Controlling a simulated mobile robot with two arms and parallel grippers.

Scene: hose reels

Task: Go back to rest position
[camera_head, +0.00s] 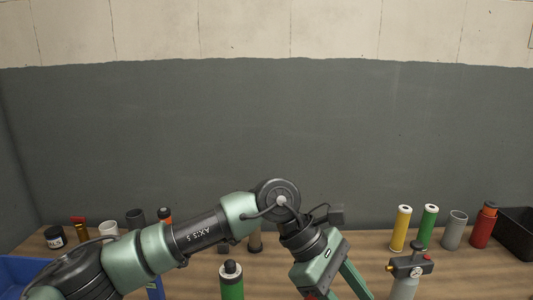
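My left arm comes in from the left and reaches across the table to the middle. My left gripper (325,268) hangs from its wrist near the bottom edge, pointing down. Its green fingers run out of the frame, so the tips and anything between them are hidden. My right arm and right gripper are not in view.
The wooden table (450,272) stands against a grey wall. A green bottle (231,282) stands at front centre, close to my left arm. A grey canister with a valve (407,274) is right of the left gripper. Yellow (401,230), green (427,226), grey (454,231) and red (483,226) cylinders stand at right, beside a black bin (516,232). A blue bin (20,272) is at left.

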